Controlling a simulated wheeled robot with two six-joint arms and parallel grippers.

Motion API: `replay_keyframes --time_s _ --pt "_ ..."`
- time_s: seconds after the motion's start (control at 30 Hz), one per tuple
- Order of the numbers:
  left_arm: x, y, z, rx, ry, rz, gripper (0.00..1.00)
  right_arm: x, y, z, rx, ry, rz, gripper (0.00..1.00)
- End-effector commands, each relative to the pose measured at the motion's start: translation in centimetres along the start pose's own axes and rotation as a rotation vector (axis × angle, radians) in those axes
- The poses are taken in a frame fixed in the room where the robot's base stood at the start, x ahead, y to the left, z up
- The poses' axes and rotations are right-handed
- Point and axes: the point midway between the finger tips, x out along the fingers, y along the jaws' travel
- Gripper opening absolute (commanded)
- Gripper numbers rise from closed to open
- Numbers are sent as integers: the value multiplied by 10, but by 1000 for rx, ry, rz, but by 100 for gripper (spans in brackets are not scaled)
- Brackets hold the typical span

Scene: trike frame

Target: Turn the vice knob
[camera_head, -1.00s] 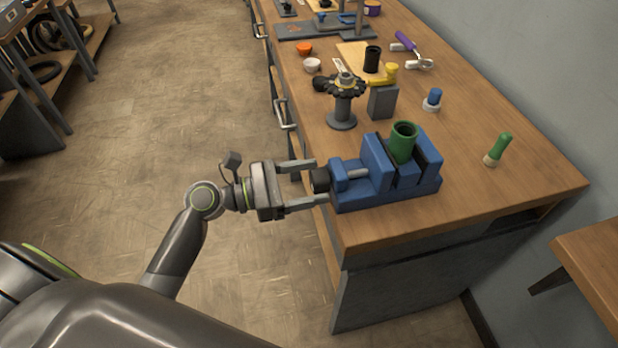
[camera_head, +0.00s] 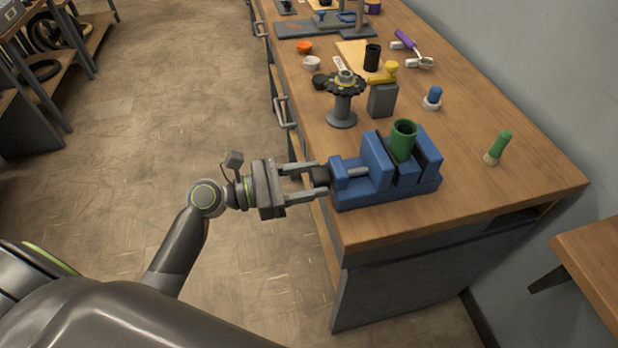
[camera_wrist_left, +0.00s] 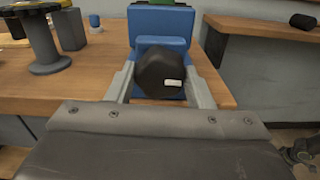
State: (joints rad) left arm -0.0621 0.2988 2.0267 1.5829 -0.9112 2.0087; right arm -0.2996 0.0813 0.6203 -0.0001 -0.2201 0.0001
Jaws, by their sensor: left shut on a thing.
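The blue vice (camera_head: 385,185) sits at the near end of the workbench with a green cylinder (camera_head: 404,138) upright in its jaws. Its black knob (camera_head: 321,177) faces left, toward my left gripper (camera_head: 322,183). In the left wrist view the knob (camera_wrist_left: 160,73) is a dark faceted piece with a small white mark, set between the two grey fingers. My left gripper (camera_wrist_left: 160,88) is shut on the knob, with a finger on each side. The blue vice body (camera_wrist_left: 160,25) stands behind it.
A dark spool-like stand (camera_head: 342,105) stands behind the vice, beside a grey block with a yellow top (camera_head: 383,98). The bench's near right corner is clear. A second wooden table (camera_head: 595,260) is at lower right.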

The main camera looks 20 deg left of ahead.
Motion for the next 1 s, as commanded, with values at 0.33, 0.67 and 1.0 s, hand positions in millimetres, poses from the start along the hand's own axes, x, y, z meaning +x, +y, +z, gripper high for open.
replay_keyframes --time_s 0.33,0.67,1.0 --pt "0 0 -1 239 0 0 24 6 -3 1 1 0 -3 36" --pt "0 0 -2 554 0 0 24 18 -4 2 1 0 -3 36" --pt "0 0 -3 877 0 0 24 36 -6 4 1 0 -3 36"
